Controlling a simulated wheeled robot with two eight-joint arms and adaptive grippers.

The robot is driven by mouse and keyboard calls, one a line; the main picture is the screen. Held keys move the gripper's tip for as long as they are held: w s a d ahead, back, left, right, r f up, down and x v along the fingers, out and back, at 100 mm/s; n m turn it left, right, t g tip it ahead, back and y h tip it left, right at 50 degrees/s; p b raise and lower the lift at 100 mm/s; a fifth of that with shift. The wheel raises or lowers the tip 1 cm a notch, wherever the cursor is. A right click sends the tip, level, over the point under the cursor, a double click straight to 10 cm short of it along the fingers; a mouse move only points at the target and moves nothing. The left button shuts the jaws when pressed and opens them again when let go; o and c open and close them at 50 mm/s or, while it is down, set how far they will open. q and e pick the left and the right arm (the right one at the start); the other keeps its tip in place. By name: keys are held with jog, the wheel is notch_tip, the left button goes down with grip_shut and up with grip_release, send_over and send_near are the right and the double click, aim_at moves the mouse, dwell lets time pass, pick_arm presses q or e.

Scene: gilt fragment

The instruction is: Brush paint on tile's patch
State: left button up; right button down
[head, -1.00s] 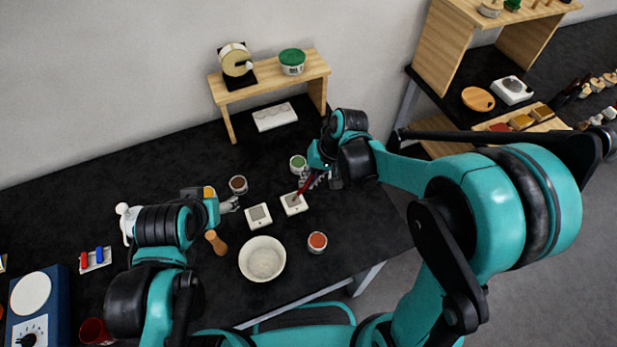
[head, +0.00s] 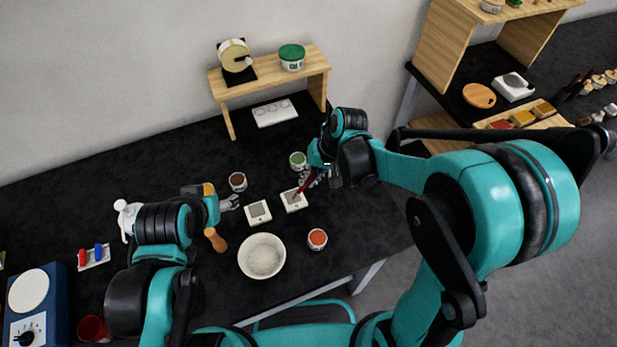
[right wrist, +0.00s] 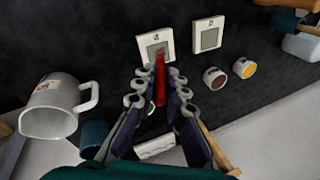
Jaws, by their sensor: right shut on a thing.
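My right gripper (head: 313,178) is shut on a red brush (right wrist: 160,79), which also shows in the head view (head: 299,189). The brush slants down to a white square tile (head: 294,202) with a grey patch; this tile also shows in the right wrist view (right wrist: 145,42). The brush end overlaps the patch, but I cannot tell whether it touches. A second white tile (head: 258,213) with a grey patch lies to the left. My left gripper (head: 231,203) is left of the tiles; its jaw state is unclear.
A green pot (head: 298,160) stands behind the tiles, a brown pot (head: 238,182) to the left and an orange-red pot (head: 317,239) in front. A white bowl (head: 262,257) and a wooden-handled tool (head: 215,240) are near the front. A wooden shelf (head: 270,72) stands at the back.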

jog(key=shift+f+b, duration=0.55)
jog(key=shift+f, duration=0.1)
jog(key=shift+w, duration=0.1)
